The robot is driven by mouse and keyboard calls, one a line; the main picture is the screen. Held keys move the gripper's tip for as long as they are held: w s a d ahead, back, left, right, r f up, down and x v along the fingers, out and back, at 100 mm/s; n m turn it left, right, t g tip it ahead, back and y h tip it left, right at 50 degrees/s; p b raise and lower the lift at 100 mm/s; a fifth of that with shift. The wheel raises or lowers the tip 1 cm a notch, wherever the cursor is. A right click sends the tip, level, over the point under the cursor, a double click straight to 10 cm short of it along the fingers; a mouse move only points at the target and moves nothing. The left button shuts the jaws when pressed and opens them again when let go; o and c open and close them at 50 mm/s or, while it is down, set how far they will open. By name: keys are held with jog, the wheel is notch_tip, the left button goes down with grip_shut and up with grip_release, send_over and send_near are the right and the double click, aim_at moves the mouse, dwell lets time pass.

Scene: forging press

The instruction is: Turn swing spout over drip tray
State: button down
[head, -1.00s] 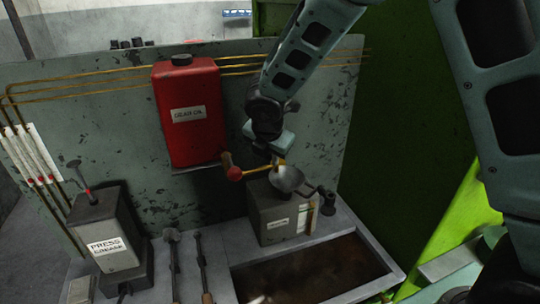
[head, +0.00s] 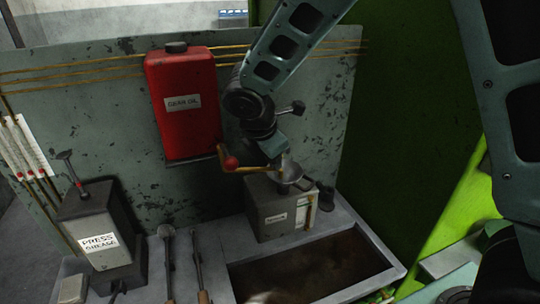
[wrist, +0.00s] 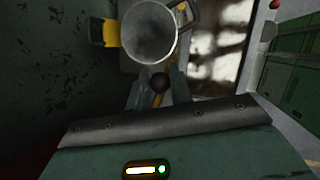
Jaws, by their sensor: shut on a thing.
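The brass swing spout (head: 252,170) runs out below the red gear oil tank (head: 183,105), with a red ball knob (head: 231,163) near its tank end. My gripper (head: 279,164) is at the spout's outer end, just above the grey funnel (head: 291,182). In the wrist view my gripper (wrist: 157,92) is shut on the spout, whose brass stem and dark round end (wrist: 160,83) show between the fingers. The funnel (wrist: 148,32) lies just beyond the fingertips. The drip tray (head: 312,268), dark and brown inside, is in front of the funnel's box; the spout's end is not over it.
The funnel stands on a grey labelled box (head: 278,212). A press grease pump (head: 98,235) stands at left, with long-handled tools (head: 198,260) beside it. The grey back panel (head: 100,120) is behind, and a green machine wall (head: 410,140) closes the right side.

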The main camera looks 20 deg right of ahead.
jog(key=shift+s+a+f+m+g+h, duration=0.1)
jog(key=shift+s+a+f+m+g, duration=0.1)
jog(key=shift+s+m, duration=0.25)
jog(key=shift+s+a+f+m+g+h, duration=0.1)
jog(key=shift+s+m+g, duration=0.1)
jog(key=shift+s+m, duration=0.25)
jog(key=shift+s+a+f+m+g+h, duration=0.1)
jog(key=shift+s+a+f+m+g, duration=0.1)
jog(key=shift+s+m, duration=0.25)
jog(key=c, duration=1.4)
grip_release()
jog(key=shift+c, duration=0.2)
jog(key=shift+o, duration=0.7)
jog(key=shift+w, duration=0.1)
jog(key=shift+r, duration=0.2)
jog(key=shift+r, duration=0.1)
jog(key=b+v, duration=0.3)
jog(key=v, duration=1.4)
jog(key=shift+b, duration=0.3)
